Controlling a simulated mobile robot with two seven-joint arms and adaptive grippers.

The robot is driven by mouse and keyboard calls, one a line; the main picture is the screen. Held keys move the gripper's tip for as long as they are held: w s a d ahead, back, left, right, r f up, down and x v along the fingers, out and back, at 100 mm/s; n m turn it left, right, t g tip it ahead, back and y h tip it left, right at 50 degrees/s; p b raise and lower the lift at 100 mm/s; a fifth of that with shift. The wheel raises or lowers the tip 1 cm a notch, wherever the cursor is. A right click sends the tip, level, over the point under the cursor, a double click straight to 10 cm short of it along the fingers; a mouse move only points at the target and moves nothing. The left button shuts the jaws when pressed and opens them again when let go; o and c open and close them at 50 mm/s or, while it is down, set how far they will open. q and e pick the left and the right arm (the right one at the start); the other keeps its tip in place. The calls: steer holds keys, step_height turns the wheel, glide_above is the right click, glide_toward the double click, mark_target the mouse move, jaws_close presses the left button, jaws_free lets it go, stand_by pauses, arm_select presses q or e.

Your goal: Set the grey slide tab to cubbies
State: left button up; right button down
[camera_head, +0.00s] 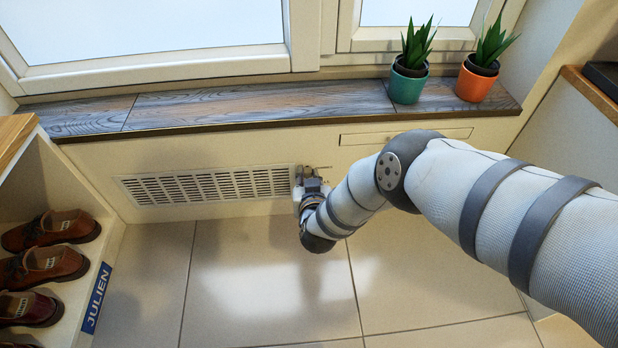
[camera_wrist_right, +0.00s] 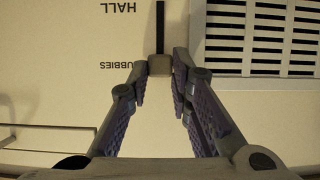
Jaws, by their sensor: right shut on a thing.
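The grey slide tab (camera_wrist_right: 159,65) shows in the wrist view at the lower end of a dark vertical slot (camera_wrist_right: 160,27). The HALL label (camera_wrist_right: 117,7) is at the picture's top, beside the slot's other end. My right gripper (camera_wrist_right: 160,76) is shut on the tab, one finger on each side. In the head view my right gripper (camera_head: 312,180) is at the wall; the tab is hidden there. My left gripper is not in view.
A white vent grille (camera_head: 210,185) is directly left of my right gripper. A wooden sill (camera_head: 250,103) with a teal pot (camera_head: 407,85) and an orange pot (camera_head: 476,82) runs above. A shoe cubby with a JULIEN label (camera_head: 96,297) stands at left. The tiled floor is clear.

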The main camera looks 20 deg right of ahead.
steer(key=c, duration=1.7)
jaws_free()
steer(key=shift+w+r, duration=0.1)
steer(key=v, duration=1.2)
